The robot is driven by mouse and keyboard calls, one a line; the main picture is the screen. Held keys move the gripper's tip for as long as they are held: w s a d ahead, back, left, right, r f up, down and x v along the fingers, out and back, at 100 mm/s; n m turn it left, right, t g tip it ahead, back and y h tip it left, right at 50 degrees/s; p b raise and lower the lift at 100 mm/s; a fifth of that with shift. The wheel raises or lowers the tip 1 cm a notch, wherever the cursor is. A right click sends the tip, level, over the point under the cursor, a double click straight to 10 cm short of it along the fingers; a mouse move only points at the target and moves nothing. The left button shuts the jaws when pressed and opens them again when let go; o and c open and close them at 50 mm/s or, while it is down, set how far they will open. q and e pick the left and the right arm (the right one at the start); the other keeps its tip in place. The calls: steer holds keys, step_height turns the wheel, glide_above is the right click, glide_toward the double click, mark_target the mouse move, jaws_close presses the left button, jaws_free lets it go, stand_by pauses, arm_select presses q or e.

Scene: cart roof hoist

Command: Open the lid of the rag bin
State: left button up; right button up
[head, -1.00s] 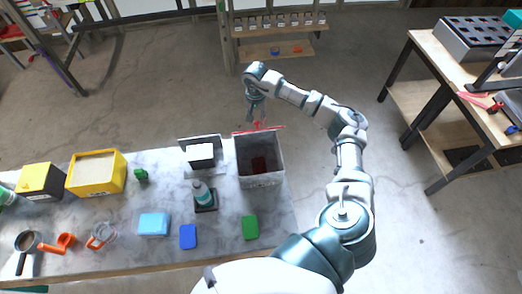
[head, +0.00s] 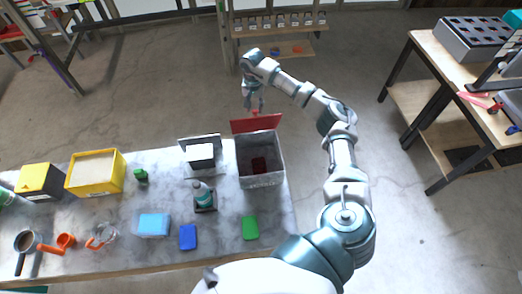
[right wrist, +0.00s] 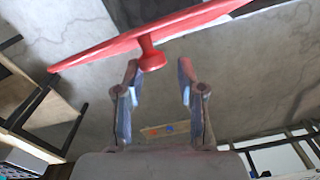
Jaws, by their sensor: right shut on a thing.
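The rag bin (head: 262,180) is a grey open-topped box on the near table, with dark red contents inside. Its red lid (head: 258,124) stands raised at the bin's far edge, leaving the mouth uncovered. My right gripper (head: 254,108) is beyond the bin on the lid's far side, shut on the lid's red knob. In the right wrist view the knob (right wrist: 152,58) sits between the fingertips (right wrist: 158,68), with the red lid (right wrist: 125,42) above them. My left gripper is not in view.
Left of the bin are a spray bottle (head: 203,196) in a dark holder, a dark-framed box (head: 201,154) and yellow bins (head: 97,173). Blue (head: 188,237) and green (head: 250,228) blocks lie in front.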

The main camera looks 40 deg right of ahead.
steer(key=shift+o, duration=0.2)
steer(key=shift+w+d+b, duration=0.25)
steer(key=shift+w+d, duration=0.1)
steer(key=shift+w, duration=0.5)
steer(key=shift+w+d+b, duration=0.2)
steer(key=shift+w+d, duration=0.1)
steer(key=shift+w, duration=0.55)
steer(key=shift+w+d+r, duration=0.1)
steer(key=shift+w+d, duration=0.35)
steer(key=shift+w, duration=0.25)
steer(key=shift+c, duration=0.3)
steer(key=o, duration=0.4)
steer(key=shift+w, duration=0.1)
step_height(320, 180, up, 8)
steer(key=p, duration=0.3)
